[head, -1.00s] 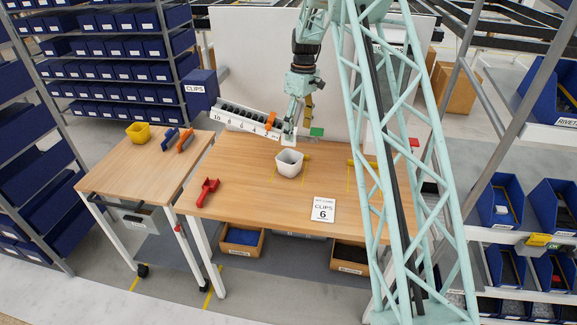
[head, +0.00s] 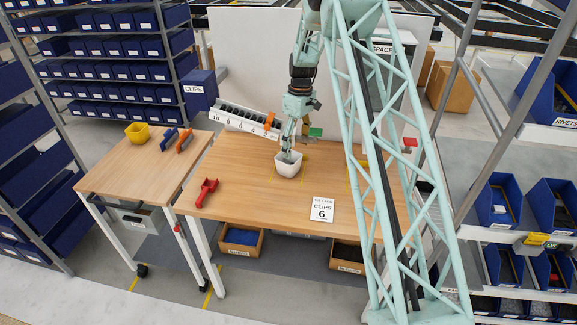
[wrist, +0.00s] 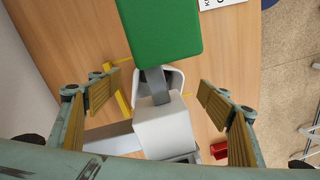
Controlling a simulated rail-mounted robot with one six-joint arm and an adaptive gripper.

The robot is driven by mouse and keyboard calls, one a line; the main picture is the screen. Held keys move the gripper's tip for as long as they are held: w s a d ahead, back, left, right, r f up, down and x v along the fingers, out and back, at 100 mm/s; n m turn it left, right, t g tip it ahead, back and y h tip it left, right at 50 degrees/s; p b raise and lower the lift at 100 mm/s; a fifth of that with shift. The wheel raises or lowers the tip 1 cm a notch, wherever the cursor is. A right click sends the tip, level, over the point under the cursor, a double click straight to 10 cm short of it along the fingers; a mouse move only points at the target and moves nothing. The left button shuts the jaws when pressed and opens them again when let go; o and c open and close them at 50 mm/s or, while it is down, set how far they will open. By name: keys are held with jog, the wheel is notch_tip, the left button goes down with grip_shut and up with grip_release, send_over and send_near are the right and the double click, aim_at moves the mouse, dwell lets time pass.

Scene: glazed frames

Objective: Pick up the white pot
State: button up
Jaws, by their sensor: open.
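The white pot (head: 288,164) stands upright on the wooden table, left of the card marked CLIPS 6. My gripper (head: 289,153) is low over the pot, its lower end overlapping the back rim in the head view. Whether it touches the rim I cannot tell. In the wrist view my gripper (wrist: 163,95) is open, with a ribbed yellowish pad on each side and clear space between. A pale rim that looks like the pot's (wrist: 178,79) lies between the pads, partly hidden by a grey bar and a white block.
A red scoop (head: 206,191) and the card (head: 322,209) lie on the table (head: 260,200). The front middle is clear.

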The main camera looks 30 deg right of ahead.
aim_at(296, 154)
jog(key=shift+f, duration=0.4)
jog(key=shift+s+a+f+p, duration=0.15)
jog(key=shift+f+p, duration=0.3)
jog(key=shift+f, duration=2.1)
jog(key=shift+c, duration=0.5)
jog(key=c, duration=1.1)
jog(key=shift+r, duration=0.2)
jog(key=shift+c, duration=0.2)
jog(key=shift+r, duration=0.8)
notch_tip(296, 154, up, 5)
jog(key=shift+r+b, duration=0.15)
jog(key=shift+b, duration=0.3)
jog(key=s+d+b, duration=0.1)
jog(key=s+d, duration=0.9)
jog(key=d, duration=0.4)
jog(key=shift+s+d+b, duration=0.3)
jog(key=shift+d+b, duration=0.05)
jog(key=shift+b, duration=0.05)
